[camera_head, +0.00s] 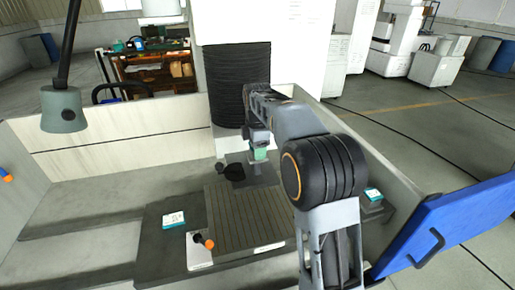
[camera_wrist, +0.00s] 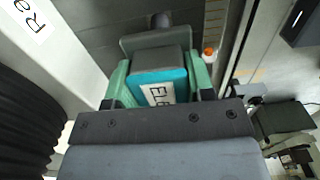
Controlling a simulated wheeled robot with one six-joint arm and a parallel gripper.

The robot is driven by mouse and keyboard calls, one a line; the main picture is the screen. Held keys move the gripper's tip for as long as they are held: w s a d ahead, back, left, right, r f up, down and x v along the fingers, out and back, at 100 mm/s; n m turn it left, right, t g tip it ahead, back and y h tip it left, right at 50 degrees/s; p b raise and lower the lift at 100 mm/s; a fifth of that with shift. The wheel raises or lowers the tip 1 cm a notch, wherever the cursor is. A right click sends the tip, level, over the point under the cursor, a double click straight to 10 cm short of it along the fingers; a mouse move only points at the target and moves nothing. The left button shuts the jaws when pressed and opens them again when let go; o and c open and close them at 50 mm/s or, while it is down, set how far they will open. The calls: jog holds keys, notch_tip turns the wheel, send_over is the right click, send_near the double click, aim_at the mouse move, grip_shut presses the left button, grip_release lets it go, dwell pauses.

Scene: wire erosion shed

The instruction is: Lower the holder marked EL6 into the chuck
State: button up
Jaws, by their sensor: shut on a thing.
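My gripper (camera_wrist: 160,80) has green fingers and is shut on a teal and grey holder (camera_wrist: 160,62). The label on the holder reads "EL" and a last character cut off by the gripper. In the head view my gripper (camera_head: 260,154) is small and mostly behind my arm, above the machine's work area. A dark grey plate-like part (camera_wrist: 155,40) shows just beyond the holder in the wrist view. I cannot tell whether it belongs to the holder or the chuck, nor whether they touch.
A ribbed dark plate (camera_head: 245,215) lies in the machine's tray. A block with an orange knob (camera_head: 208,243) stands at its front left. Teal, white-labelled pieces lie left (camera_head: 174,219) and right (camera_head: 373,195). Pale tank walls (camera_head: 110,140), a black bellows column (camera_head: 238,85) and a blue door (camera_head: 450,225) surround it.

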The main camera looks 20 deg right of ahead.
jog(key=shift+f+b, duration=0.7)
jog(key=shift+f, duration=0.5)
jog(key=shift+f, duration=0.15)
jog(key=shift+f+b, duration=0.8)
jog(key=shift+f, duration=0.55)
jog(key=shift+f, duration=0.4)
jog(key=o, duration=1.3)
notch_tip(320, 180, up, 14)
jog(key=shift+f, duration=0.1)
